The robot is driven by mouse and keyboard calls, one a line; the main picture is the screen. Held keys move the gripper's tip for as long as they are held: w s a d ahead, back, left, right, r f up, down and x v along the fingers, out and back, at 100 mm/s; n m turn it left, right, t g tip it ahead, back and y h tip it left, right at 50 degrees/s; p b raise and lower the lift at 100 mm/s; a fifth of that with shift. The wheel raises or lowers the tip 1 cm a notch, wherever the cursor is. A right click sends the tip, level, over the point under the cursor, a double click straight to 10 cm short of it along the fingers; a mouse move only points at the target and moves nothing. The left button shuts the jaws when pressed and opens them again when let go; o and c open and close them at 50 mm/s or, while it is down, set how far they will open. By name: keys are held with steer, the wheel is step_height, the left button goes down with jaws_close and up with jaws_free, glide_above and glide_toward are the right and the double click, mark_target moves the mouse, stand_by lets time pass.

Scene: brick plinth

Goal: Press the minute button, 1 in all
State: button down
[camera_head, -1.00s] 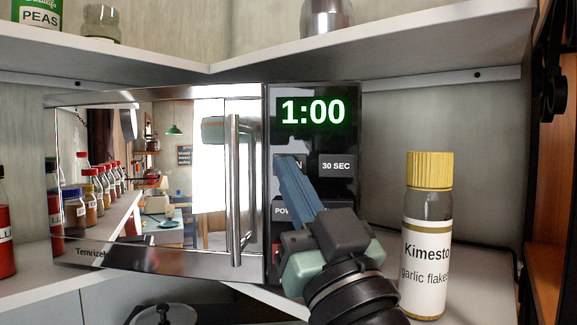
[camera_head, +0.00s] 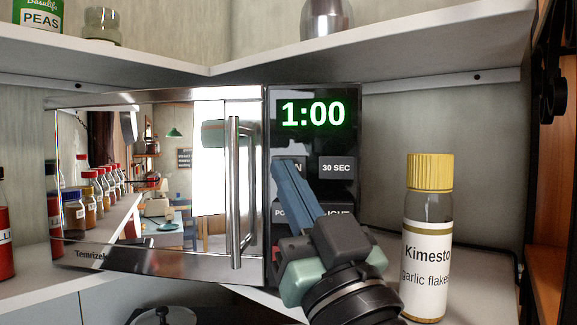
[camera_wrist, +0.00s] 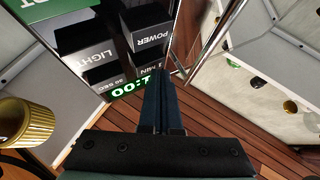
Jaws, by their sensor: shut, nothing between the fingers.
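The microwave (camera_head: 160,98) stands under the shelf, and its display (camera_head: 313,113) reads 1:00 in green. The minute button (camera_head: 298,167) is below the display, left of the 30 SEC button (camera_head: 336,168); only the end of its label shows. My gripper (camera_head: 284,162) is shut and empty, with its tips over the left part of the minute button. The wrist view shows the tips (camera_wrist: 160,76) beside the minute button (camera_wrist: 147,68), covering part of it. I cannot tell whether they touch it.
POWER and LIGHT buttons (camera_head: 343,210) lie below, partly behind my gripper. The upright door handle (camera_head: 235,190) is close on the left. A yellow-capped garlic flakes bottle (camera_head: 427,240) stands to the right. The shelf (camera_head: 400,50) runs above the microwave.

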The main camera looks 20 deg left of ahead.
steer(key=shift+s+d, duration=0.1)
steer(key=shift+s, duration=0.45)
steer(key=s, duration=0.5)
steer(key=shift+d, duration=0.3)
stand_by(0.5)
steer(key=s+d+r+m+t+h+b, duration=0.1)
steer(key=s+d+m+t+h, duration=0.3)
steer(key=d+m+t+h, duration=0.4)
steer(key=d+r+h, duration=0.1)
steer(key=h, duration=0.6)
steer(key=shift+d+r+h, duration=0.2)
steer(key=shift+d+h, duration=0.05)
steer(key=shift+h, duration=0.15)
